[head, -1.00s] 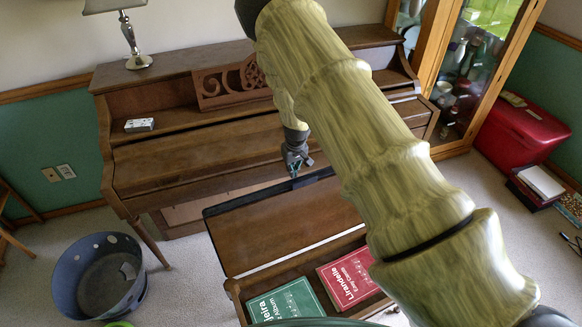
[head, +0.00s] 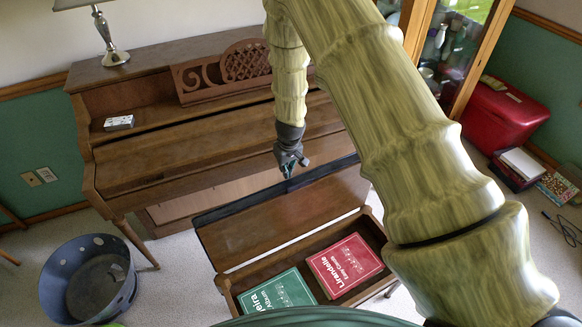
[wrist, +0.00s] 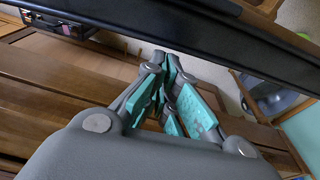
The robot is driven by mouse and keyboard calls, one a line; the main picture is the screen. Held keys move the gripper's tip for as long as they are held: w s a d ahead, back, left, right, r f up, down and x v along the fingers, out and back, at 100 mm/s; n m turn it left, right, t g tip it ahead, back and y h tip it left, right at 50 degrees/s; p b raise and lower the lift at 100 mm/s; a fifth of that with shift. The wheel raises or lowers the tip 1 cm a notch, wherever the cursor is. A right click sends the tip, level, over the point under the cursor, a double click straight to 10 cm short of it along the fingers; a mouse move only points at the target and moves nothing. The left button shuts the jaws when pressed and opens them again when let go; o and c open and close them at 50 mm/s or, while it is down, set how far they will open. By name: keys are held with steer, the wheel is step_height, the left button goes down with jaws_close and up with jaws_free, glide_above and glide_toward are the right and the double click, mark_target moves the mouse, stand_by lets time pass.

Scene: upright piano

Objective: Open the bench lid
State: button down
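The bench lid (head: 270,222) stands raised in the head view, its brown inner face showing and its dark edge toward the piano. The bench box (head: 222,287) is open in front of it, with a green book (head: 279,295) and a red book (head: 345,263) inside. My gripper (head: 289,172) is at the lid's far edge, on the piano side. I cannot tell whether it touches. In the wrist view, the teal-padded fingers of my gripper (wrist: 174,85) sit close beside a long dark edge (wrist: 200,48). Nothing is seen held between them. Their gap is unclear.
The upright piano (head: 180,160) stands close behind the lid. A blue bin (head: 88,280) is on the carpet at left. A red chest (head: 503,115) and a glass cabinet (head: 445,50) stand at right. A lamp (head: 108,40) is on the piano.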

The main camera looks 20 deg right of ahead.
step_height(320, 180, up, 12)
steer(key=s, duration=0.2)
stand_by(0.7)
steer(key=shift+d+f, duration=0.15)
steer(key=g+h, duration=0.1)
glide_toward(305, 190)
steer(key=s+a+f, duration=0.2)
steer(key=s+f, duration=0.8)
steer(key=s, duration=0.5)
steer(key=s+a+f+m, duration=0.1)
steer(key=s+f, duration=0.5)
steer(key=s, duration=0.4)
steer(key=shift+s+f+g, duration=0.2)
steer(key=shift+s+g, duration=0.1)
steer(key=shift+s, duration=0.05)
steer(key=c, duration=2.2)
jaws_free()
steer(key=shift+m+y, duration=0.3)
steer(key=shift+y, duration=0.1)
steer(key=s+a, duration=0.1)
steer(key=s, duration=0.2)
steer(key=s+a, duration=0.1)
steer(key=s, duration=0.2)
steer(key=s+a+f, duration=0.1)
steer(key=s, duration=0.3)
steer(key=shift+a, duration=0.25)
steer(key=o, duration=0.8)
steer(key=shift+s+a, duration=0.1)
steer(key=shift+s, duration=0.2)
steer(key=shift+c, duration=0.2)
